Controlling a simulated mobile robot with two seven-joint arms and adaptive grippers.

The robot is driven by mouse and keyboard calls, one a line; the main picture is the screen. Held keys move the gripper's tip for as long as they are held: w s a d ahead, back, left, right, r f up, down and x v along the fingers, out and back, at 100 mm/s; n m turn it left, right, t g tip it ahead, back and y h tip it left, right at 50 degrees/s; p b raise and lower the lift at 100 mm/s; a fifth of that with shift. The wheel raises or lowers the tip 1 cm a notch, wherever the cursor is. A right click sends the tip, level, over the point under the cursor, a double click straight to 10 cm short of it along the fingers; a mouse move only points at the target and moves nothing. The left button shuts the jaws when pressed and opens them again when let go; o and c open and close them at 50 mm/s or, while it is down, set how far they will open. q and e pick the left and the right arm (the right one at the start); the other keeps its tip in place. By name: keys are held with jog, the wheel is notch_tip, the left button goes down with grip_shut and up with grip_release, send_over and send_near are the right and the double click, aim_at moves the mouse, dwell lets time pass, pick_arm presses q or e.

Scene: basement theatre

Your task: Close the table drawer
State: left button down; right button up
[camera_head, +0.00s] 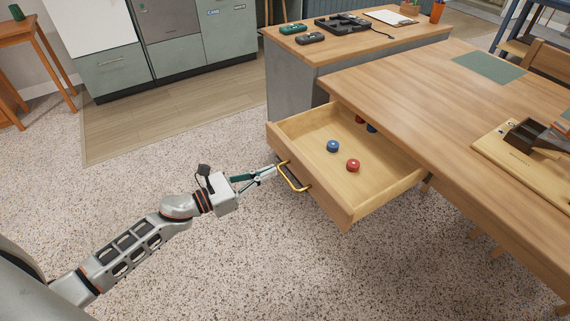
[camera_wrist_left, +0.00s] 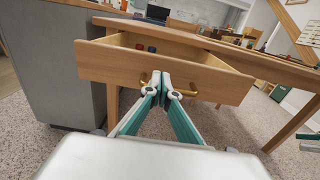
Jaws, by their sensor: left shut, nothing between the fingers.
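The table drawer (camera_head: 345,200) is pulled out from under the wooden table (camera_head: 430,95), and its interior shows. Its front panel (camera_wrist_left: 110,65) carries a brass handle (camera_head: 292,178), which also shows in the left wrist view (camera_wrist_left: 187,93). My left gripper (camera_head: 274,170) is shut, with its fingertips at the handle; in the left wrist view the fingertips (camera_wrist_left: 161,78) overlap the middle of the handle. I cannot tell whether they touch it. Nothing is between the fingers. A red piece (camera_head: 353,165) and a blue piece (camera_head: 333,146) lie in the drawer, with others further back.
A grey cabinet with a wooden top (camera_head: 345,50) stands behind the drawer's left side. A green mat (camera_head: 489,67) and a wooden board (camera_head: 515,160) lie on the table. The speckled floor in front of the drawer is clear.

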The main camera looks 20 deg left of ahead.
aim_at(295, 160)
pick_arm(q)
jog(key=x, duration=0.5)
jog(key=shift+w+d, duration=0.2)
jog(key=shift+w, duration=0.05)
jog(key=shift+w+d, duration=0.1)
jog(key=shift+w, duration=0.05)
